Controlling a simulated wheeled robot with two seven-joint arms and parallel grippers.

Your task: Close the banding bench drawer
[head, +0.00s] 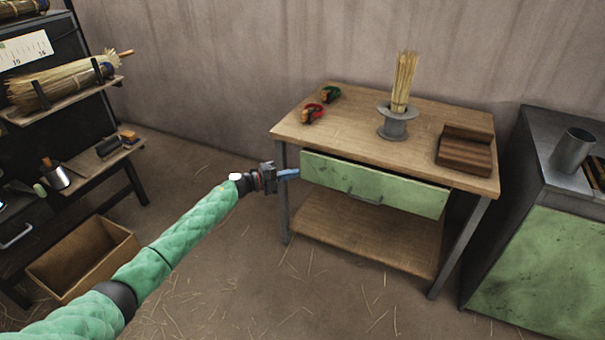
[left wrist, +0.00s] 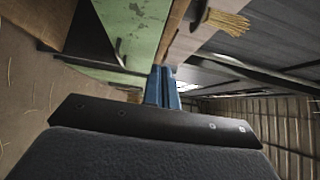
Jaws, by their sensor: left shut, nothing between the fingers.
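The banding bench (head: 350,118) has a wooden top and a pale green drawer (head: 335,172) under it. The drawer front sits a little forward of the frame, with a narrow dark gap above it, so it looks slightly open. Its dark bar handle (head: 365,198) is at mid-front. My left gripper (head: 290,173) is shut and empty, its blue fingertips beside the left end of the drawer front; I cannot tell if they touch. In the left wrist view the blue fingers (left wrist: 162,88) point toward the green drawer front (left wrist: 135,28). My right gripper is not in view.
On the bench top are red (head: 313,112) and green (head: 330,93) tools, a grey holder (head: 394,128) with upright bristles, and a brown stepped block (head: 466,150). A green cabinet (head: 540,270) stands at right, a shelf rack (head: 75,140) at left. Straw-strewn floor lies between.

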